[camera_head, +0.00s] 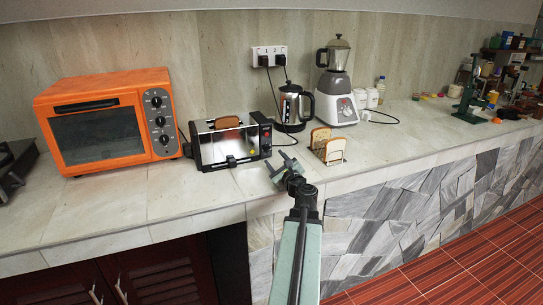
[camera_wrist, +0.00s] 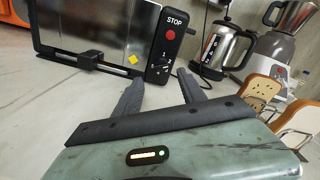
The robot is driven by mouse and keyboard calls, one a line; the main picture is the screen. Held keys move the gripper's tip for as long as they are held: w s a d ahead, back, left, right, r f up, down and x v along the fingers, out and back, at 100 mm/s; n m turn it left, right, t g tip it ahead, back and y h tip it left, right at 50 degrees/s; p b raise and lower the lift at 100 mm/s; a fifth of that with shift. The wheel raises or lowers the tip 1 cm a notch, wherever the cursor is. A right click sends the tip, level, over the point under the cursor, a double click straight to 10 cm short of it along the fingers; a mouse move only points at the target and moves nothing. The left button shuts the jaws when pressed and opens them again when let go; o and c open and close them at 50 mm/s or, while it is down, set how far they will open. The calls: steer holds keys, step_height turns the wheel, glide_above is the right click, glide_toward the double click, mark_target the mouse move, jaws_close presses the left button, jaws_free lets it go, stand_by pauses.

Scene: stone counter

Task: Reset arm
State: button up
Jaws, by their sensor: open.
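My gripper (camera_head: 279,165) is open and empty in the head view. It is at the counter's front part, to the right of the toaster and left of the bread rack. In the wrist view its two dark fingers (camera_wrist: 160,92) are spread apart with nothing between them. The chrome toaster (camera_head: 212,148) has a slice of bread (camera_head: 227,122) showing at its top. The toaster's side and control panel (camera_wrist: 159,50) lie ahead of the fingers in the wrist view. I cannot tell the exact gap between fingers and toaster.
An orange oven (camera_head: 110,120) stands left of the toaster. A kettle (camera_head: 293,108) and a blender (camera_head: 336,85) stand behind. A rack with bread slices (camera_head: 328,146) is right of my gripper. The counter front (camera_head: 190,213) is bare.

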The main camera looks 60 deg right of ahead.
steer(key=shift+s+a, duration=0.45)
steer(key=shift+s, duration=0.1)
steer(key=shift+r, duration=0.1)
